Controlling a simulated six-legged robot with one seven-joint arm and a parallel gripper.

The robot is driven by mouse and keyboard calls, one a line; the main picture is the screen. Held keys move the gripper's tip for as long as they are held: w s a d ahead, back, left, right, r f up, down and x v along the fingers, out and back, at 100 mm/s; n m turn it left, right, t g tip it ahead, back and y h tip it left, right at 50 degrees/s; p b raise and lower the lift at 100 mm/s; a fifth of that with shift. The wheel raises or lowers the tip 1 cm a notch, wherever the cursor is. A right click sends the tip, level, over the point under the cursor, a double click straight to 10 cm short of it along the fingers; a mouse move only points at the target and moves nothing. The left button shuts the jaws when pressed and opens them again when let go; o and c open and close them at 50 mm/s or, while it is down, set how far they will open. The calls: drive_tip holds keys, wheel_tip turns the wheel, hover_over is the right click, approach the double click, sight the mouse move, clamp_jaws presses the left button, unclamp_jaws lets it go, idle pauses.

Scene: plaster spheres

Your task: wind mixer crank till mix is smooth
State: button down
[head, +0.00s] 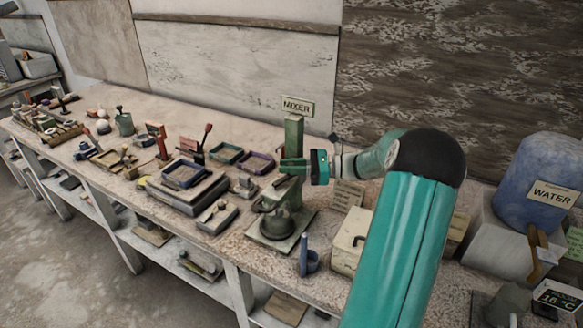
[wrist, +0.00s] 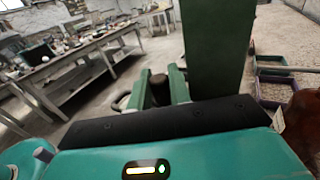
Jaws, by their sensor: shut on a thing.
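The mixer (head: 294,146) is a green post with a sign reading MIXER at its top, standing on a base plate at the right part of the bench. A dark rounded bowl (head: 280,224) sits on the plate at its foot. My gripper (head: 284,166) is at the upper part of the post, with the teal arm reaching in from the right. In the wrist view my gripper (wrist: 163,88) is shut on a dark knob, the crank handle (wrist: 158,80), between its green fingers. The green post also stands close beside the fingers (wrist: 218,50). The mix inside the bowl cannot be seen.
A cream box (head: 350,240) and a blue upright tool (head: 304,255) stand right of the mixer. A blue WATER container (head: 540,175) is at the far right. Trays (head: 186,174) and small tools crowd the bench to the left.

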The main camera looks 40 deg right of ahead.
drive_tip(key=c, duration=1.3)
unclamp_jaws()
drive_tip(key=shift+s, duration=0.1)
drive_tip(key=shift+c, duration=0.2)
drive_tip(key=shift+d, duration=0.1)
drive_tip(key=shift+t, duration=0.3)
